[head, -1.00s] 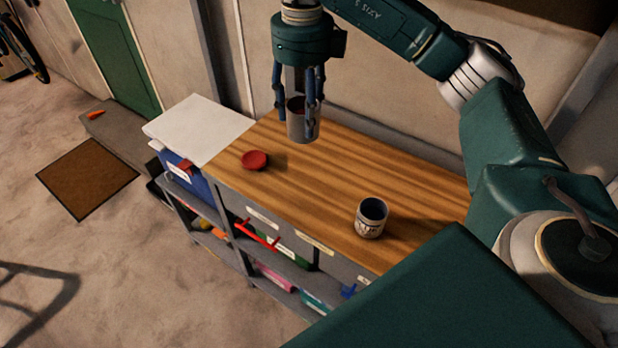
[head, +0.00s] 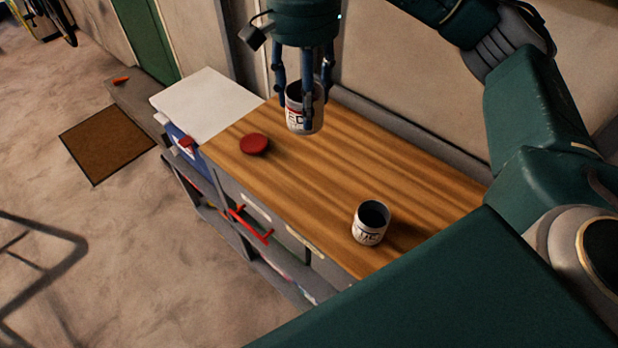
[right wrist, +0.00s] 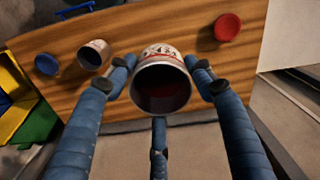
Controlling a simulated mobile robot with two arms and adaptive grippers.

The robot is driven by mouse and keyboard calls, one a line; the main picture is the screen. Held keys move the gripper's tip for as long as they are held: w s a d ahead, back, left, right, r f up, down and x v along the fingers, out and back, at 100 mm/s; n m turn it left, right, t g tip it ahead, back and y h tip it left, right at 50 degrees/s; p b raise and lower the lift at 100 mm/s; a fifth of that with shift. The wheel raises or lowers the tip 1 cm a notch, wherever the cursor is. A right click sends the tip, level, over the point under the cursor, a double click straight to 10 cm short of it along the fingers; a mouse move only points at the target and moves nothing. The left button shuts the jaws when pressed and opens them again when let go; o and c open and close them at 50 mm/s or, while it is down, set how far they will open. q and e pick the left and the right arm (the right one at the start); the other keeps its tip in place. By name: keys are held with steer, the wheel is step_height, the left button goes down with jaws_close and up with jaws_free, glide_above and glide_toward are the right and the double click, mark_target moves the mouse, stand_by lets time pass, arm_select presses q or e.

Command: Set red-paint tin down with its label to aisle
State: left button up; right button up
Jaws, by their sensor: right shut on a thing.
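The red-paint tin (head: 304,118) is upright in my right gripper (head: 305,98), over the back part of the wooden bench top (head: 330,165). White label with dark letters and a red band faces the head camera, partly covered by a finger. In the right wrist view the fingers (right wrist: 165,95) close around the tin (right wrist: 160,72), and dark red shows inside. I cannot tell whether its base touches the wood. My left gripper is not in view.
A red lid (head: 254,145) lies left of the held tin. A second open tin (head: 370,224), dark blue inside, stands near the front edge. A blue lid (right wrist: 46,64) lies beside it in the right wrist view. Bare wood lies between the tins.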

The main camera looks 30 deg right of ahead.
step_height(320, 180, down, 6)
steer(key=shift+s+a+f, duration=0.1)
steer(key=shift+s+a, duration=0.05)
step_height(320, 180, down, 13)
steer(key=shift+f+p, duration=0.1)
steer(key=shift+p, duration=1.1)
steer(key=shift+f, duration=0.1)
steer(key=shift+f+b, duration=0.2)
steer(key=shift+b, duration=0.15)
steer(key=o, duration=1.3)
steer(key=shift+r, duration=0.1)
